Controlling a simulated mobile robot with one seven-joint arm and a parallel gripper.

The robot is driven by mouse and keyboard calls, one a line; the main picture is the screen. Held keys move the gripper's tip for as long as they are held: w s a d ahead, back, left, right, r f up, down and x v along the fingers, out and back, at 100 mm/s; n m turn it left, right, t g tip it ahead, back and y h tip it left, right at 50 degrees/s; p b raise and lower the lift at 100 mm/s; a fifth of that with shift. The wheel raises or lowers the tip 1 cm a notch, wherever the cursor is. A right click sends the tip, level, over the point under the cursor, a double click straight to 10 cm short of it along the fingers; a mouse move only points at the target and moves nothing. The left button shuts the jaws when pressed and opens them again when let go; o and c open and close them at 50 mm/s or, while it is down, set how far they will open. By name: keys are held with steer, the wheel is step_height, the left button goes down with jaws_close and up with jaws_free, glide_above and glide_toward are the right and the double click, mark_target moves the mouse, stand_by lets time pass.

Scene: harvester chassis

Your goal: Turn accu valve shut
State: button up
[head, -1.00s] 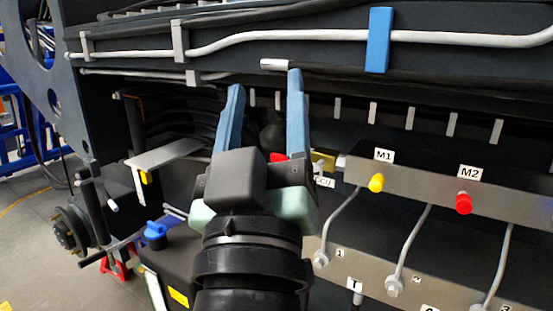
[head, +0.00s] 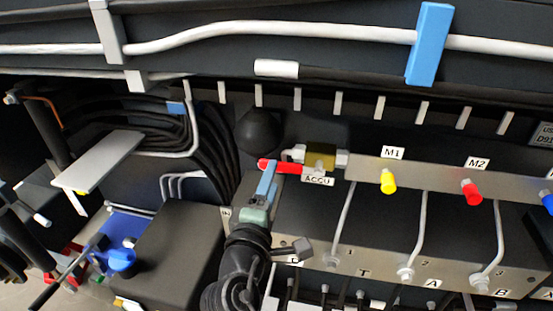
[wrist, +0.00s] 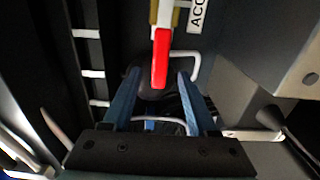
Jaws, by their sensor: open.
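The accu valve (head: 320,157) has a brass body with pale fittings, above the ACCU label (head: 317,181) in the head view. Its red lever (head: 287,168) points left from the body. In the wrist view the red lever (wrist: 161,58) reaches down from the top centre, its end between the two blue fingertips. My gripper (head: 268,178) is at the lever's free end in the head view; it also shows in the wrist view (wrist: 159,76). It is open, with a gap on both sides of the lever. One finger largely hides the other in the head view.
A grey manifold with yellow cap (head: 388,181) and red cap (head: 472,192) extends right of the valve. A dark round accumulator (head: 260,130) sits behind the lever. Black hoses (head: 205,140) run to the left. A pipe with a blue clamp (head: 429,45) crosses above.

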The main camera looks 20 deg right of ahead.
mark_target(291, 169)
steer(key=shift+p+x, duration=0.4)
steer(key=shift+x, duration=2.25)
jaws_close()
